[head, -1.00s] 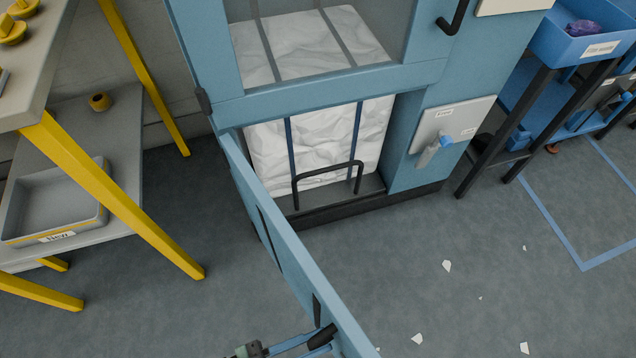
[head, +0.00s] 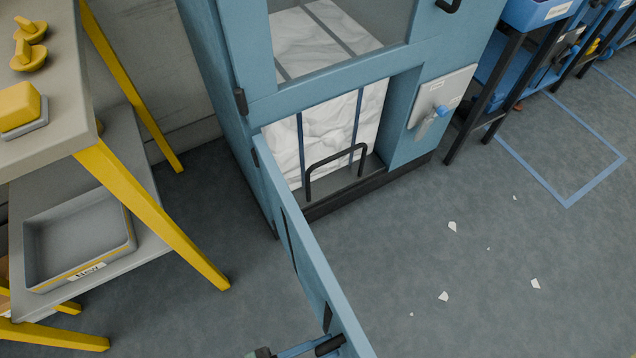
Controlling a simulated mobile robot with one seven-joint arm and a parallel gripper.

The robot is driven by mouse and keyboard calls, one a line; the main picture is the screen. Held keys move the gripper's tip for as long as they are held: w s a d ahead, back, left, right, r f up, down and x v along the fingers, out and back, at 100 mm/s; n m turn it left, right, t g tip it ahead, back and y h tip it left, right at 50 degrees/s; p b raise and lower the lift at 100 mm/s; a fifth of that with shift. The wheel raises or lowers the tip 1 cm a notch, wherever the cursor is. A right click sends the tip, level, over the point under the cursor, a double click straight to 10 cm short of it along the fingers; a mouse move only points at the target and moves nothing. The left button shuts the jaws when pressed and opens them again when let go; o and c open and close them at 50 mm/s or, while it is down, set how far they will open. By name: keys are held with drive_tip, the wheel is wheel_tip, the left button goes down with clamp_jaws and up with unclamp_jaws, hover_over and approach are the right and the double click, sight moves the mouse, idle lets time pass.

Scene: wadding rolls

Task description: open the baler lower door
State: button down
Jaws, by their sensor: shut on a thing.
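The baler (head: 227,68) is a blue machine with its lower door (head: 303,250) swung far out from the front, hinged at the left of the lower opening. White wadding (head: 331,128) behind dark blue straps shows in that opening. A black bar handle (head: 328,345) sits on the door's outer end at the bottom edge of the picture. My gripper (head: 312,348) is shut on this handle; it is mostly cut off by the frame. The baler's upper door (head: 309,81) is closed.
A grey table with yellow legs (head: 150,210) stands close on the left, with a grey tray (head: 130,245) on its lower shelf. White scraps (head: 443,296) lie on the floor at right. A control panel (head: 445,90) is on the baler's front. Floor right of the door is mostly clear.

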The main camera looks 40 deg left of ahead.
drive_tip(key=shift+f, duration=0.15)
drive_tip(key=c, duration=0.8)
unclamp_jaws()
drive_tip(key=shift+s+a, duration=0.1)
drive_tip(key=shift+s, duration=0.05)
drive_tip(key=v, duration=1.2)
drive_tip(key=shift+s+a, duration=0.2)
drive_tip(key=shift+s, duration=0.15)
